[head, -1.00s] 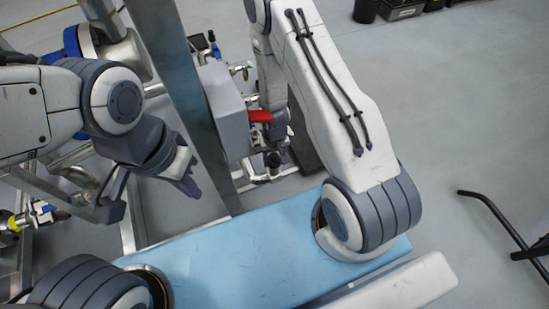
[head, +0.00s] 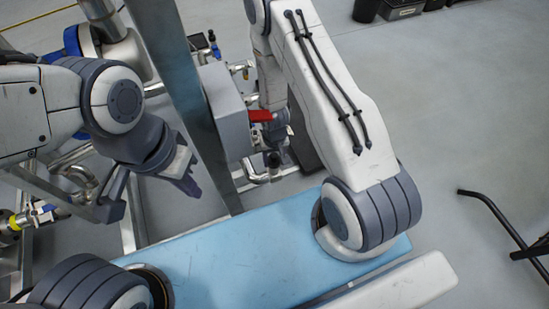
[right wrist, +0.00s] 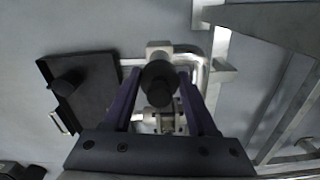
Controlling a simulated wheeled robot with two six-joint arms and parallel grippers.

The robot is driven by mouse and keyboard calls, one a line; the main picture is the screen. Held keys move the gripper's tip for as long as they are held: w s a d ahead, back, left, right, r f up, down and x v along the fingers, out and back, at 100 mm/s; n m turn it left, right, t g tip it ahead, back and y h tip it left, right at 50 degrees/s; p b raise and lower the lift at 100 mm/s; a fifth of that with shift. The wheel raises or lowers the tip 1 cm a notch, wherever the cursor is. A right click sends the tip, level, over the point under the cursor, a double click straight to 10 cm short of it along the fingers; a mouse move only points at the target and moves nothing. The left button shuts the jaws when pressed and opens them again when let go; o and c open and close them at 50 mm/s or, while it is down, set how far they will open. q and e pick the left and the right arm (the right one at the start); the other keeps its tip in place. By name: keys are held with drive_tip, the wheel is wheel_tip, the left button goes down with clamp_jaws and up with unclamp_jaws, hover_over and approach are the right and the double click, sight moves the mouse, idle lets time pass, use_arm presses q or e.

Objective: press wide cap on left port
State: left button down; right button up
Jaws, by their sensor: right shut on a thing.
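In the right wrist view my right gripper (right wrist: 159,77) has its two purple fingers around a dark round cap (right wrist: 158,84). The cap's dark front covers what lies straight behind it. A metal pipe fitting (right wrist: 159,48) shows just beyond the cap. I cannot tell whether the cap touches it or which port it is. In the head view my right arm hides most of its gripper, near the red handle (head: 260,115) and pipework. My left gripper (head: 189,187) hangs left of the steel post, away from the ports; its finger gap is unclear.
A black tray (right wrist: 96,92) with a dark knob-like piece (right wrist: 68,84) lies left in the right wrist view. A grey box (head: 225,105) and a steel post (head: 185,90) stand between my arms. Metal frame bars (right wrist: 270,17) run along the right. Open floor lies right.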

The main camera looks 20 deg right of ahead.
idle(0.4)
drive_tip(key=o, duration=1.5)
drive_tip(key=shift+r+p, duration=3.25)
drive_tip(key=shift+r, duration=0.3)
clamp_jaws()
